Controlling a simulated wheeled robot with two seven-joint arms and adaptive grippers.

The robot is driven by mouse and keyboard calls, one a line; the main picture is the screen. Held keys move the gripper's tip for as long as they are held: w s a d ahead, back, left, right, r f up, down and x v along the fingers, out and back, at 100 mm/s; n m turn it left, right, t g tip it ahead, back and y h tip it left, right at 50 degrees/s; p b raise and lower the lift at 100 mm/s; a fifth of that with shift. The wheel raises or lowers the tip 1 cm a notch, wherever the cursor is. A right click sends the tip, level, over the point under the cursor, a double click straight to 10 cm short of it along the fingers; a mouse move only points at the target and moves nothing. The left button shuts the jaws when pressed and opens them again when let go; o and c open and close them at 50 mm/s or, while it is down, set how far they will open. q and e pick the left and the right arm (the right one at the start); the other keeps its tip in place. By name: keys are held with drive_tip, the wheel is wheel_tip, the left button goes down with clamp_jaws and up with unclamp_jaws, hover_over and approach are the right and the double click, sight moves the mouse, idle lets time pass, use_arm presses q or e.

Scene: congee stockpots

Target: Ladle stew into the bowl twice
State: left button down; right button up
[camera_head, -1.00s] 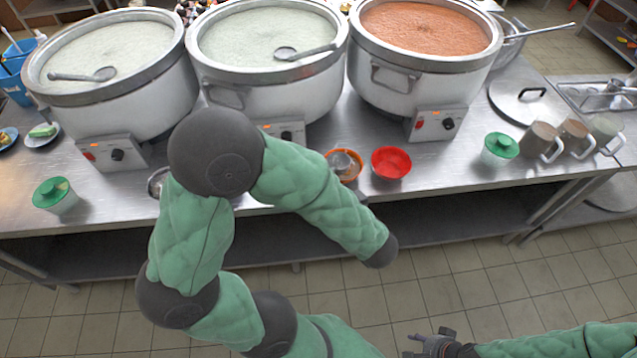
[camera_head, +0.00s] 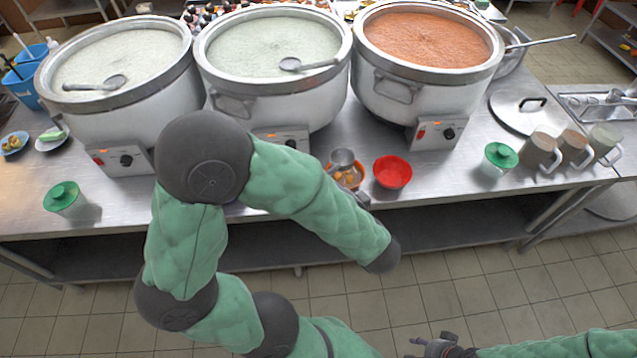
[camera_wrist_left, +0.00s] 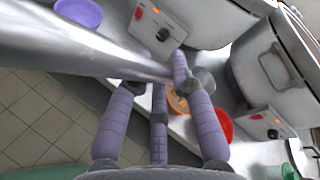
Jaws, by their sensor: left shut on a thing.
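The left pot (camera_head: 120,125) and middle pot (camera_head: 270,110) hold pale congee. The right pot (camera_head: 420,95) holds orange-red stew (camera_head: 425,38). My left gripper (camera_wrist_left: 160,75) is shut on the silver ladle handle (camera_wrist_left: 70,45), which crosses the left wrist view. The grey ladle cup (camera_head: 342,158) is over the back of the orange bowl (camera_head: 350,184); whether they touch is unclear. Orange-brown pieces show in this bowl. The red bowl (camera_head: 392,172) stands just right of it and looks empty. My right gripper (camera_head: 432,346) is low, off the counter, its fingers unclear.
Ladles rest across the left and middle pots. Green-lidded cups (camera_head: 62,197) stand at both sides of the counter. Several mugs (camera_head: 540,150) and a pot lid (camera_head: 525,108) are at the right. A purple bowl (camera_wrist_left: 78,12) shows in the left wrist view.

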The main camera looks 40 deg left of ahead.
idle(0.3)
use_arm(q)
drive_tip(key=shift+b, duration=0.4)
wheel_tip(320, 180, up, 5)
drive_tip(key=p, duration=0.4)
drive_tip(key=shift+r, duration=0.1)
drive_tip(key=shift+w, duration=0.1)
